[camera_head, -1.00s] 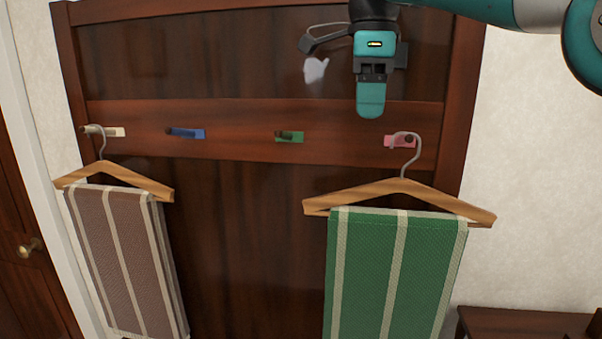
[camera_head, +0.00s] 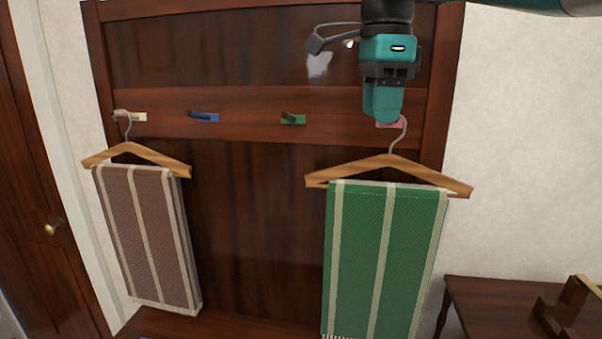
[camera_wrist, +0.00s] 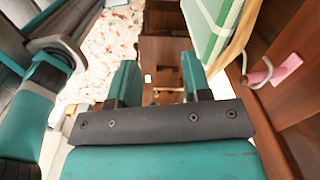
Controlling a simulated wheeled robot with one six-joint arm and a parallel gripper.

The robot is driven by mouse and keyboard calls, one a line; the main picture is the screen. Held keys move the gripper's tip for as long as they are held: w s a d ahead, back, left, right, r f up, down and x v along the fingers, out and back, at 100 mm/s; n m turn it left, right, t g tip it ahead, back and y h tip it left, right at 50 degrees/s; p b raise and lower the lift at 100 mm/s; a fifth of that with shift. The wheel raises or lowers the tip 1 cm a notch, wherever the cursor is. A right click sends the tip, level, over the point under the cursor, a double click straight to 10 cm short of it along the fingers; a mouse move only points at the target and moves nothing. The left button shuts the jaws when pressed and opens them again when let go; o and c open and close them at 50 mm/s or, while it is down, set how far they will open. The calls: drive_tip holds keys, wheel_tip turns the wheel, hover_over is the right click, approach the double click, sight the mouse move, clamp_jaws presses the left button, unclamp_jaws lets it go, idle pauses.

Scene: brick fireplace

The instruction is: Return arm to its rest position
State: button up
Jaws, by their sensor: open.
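My gripper (camera_head: 383,104) is at the upper right in the head view, in front of the pink peg (camera_head: 384,123) and partly hiding it. In the wrist view its two teal fingers (camera_wrist: 158,84) stand apart with nothing between them. A wooden hanger (camera_head: 389,172) with a green striped towel (camera_head: 385,255) hangs at the pink peg. The hanger's hook also shows at the pink peg in the wrist view (camera_wrist: 289,68), to the right of the fingers and apart from them. Another wooden hanger (camera_head: 135,152) with a brown striped towel (camera_head: 150,235) hangs from the cream peg at the left.
The blue peg (camera_head: 204,117) and green peg (camera_head: 293,119) on the wooden panel (camera_head: 240,220) are empty. A dark wooden table (camera_head: 490,305) with a wooden object (camera_head: 572,308) stands at the lower right. A door (camera_head: 40,210) is at the far left.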

drive_tip(key=s+d+f+n+y+b, duration=0.1)
drive_tip(key=s+f+n+y+b, duration=0.1)
drive_tip(key=s+f+n, duration=1)
drive_tip(key=s+d+f+n+y+b, duration=0.1)
drive_tip(key=s+f+n+b, duration=0.3)
drive_tip(key=s+f+n, duration=0.8)
wheel_tip(320, 180, down, 2)
drive_tip(key=shift+s+d+n+y, duration=0.3)
drive_tip(key=shift+s+y, duration=0.3)
drive_tip(key=shift+s, duration=0.25)
drive_tip(key=shift+d, duration=0.1)
drive_tip(key=shift+s, duration=0.1)
